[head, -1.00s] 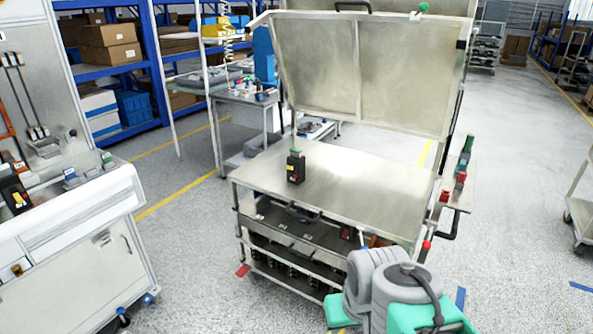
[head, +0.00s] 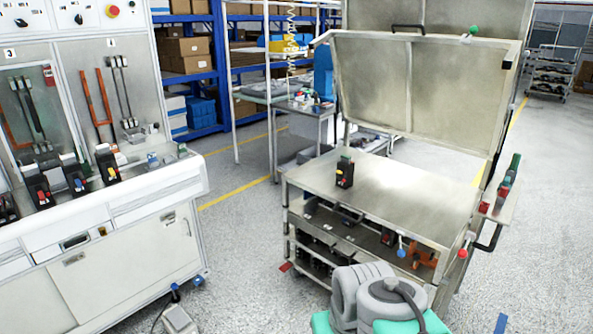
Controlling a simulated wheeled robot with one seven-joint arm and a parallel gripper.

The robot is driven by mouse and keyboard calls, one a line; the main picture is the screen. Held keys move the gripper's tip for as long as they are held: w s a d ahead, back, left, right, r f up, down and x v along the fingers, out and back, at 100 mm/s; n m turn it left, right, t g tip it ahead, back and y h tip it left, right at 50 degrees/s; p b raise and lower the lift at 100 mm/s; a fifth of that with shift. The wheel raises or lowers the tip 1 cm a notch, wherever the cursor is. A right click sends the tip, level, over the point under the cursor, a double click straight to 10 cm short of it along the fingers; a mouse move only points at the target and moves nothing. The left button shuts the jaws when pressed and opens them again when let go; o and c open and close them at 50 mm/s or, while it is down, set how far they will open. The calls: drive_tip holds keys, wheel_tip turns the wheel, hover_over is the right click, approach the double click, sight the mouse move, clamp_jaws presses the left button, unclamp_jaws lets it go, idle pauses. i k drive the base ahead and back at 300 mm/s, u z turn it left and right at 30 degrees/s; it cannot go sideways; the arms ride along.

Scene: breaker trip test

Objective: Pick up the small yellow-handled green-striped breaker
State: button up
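A small dark breaker (head: 345,174) stands upright on the bare metal top of the cart (head: 425,198), with a little green at its top and a reddish spot on its front. Stripes are too small to tell, so I cannot say which is the green-striped one. My gripper is not in view; only grey and teal links of my arm show at the bottom.
The cart's raised lid (head: 415,88) stands behind its top. Its lower shelves hold several dark items. The bench cabinet (head: 125,262) fills the left side. Open floor (head: 245,250) lies between bench and cart. Blue racks (head: 205,75) with boxes stand behind.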

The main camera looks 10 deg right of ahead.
sight(346, 166)
drive_tip(key=u, duration=0.65)
drive_tip(key=i, duration=0.85)
drive_tip(key=u, duration=0.5)
drive_tip(key=i, duration=0.85)
drive_tip(key=z, duration=1)
drive_tip(key=i, duration=1.25)
drive_tip(key=z, duration=0.3)
